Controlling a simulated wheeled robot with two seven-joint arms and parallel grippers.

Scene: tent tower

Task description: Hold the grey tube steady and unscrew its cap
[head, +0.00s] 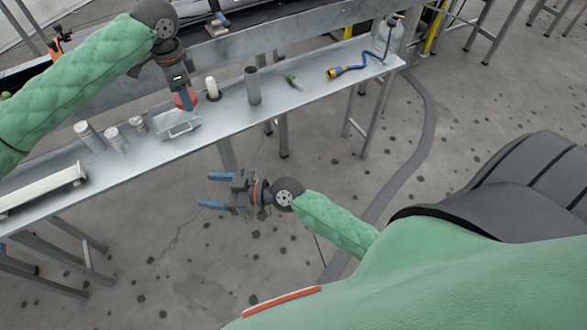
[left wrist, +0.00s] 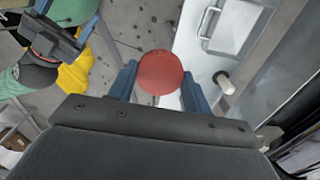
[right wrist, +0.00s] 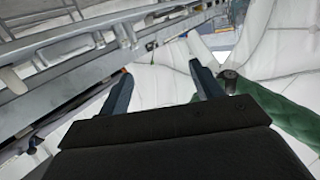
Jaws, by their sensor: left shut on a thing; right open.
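A dark grey tube (head: 253,86) stands upright on the metal bench in the head view; I cannot make out a cap on it. My left gripper (head: 185,102) points down above the bench, left of the grey tube and apart from it. It is shut on a red round thing (head: 181,100), which also shows as a red disc (left wrist: 160,73) between the blue fingers in the left wrist view. I cannot tell whether this is a cap. My right gripper (head: 212,190) is open and empty in front of the bench, and its spread fingers show in the right wrist view (right wrist: 160,75).
On the bench (head: 315,93) are a handled metal tray (head: 180,131), a white cylinder (head: 211,87), a small green item (head: 293,82), a blue cable with a yellow end (head: 335,72) and a clear bottle (head: 388,38). Pale canisters (head: 117,141) stand left. Floor before the bench is clear.

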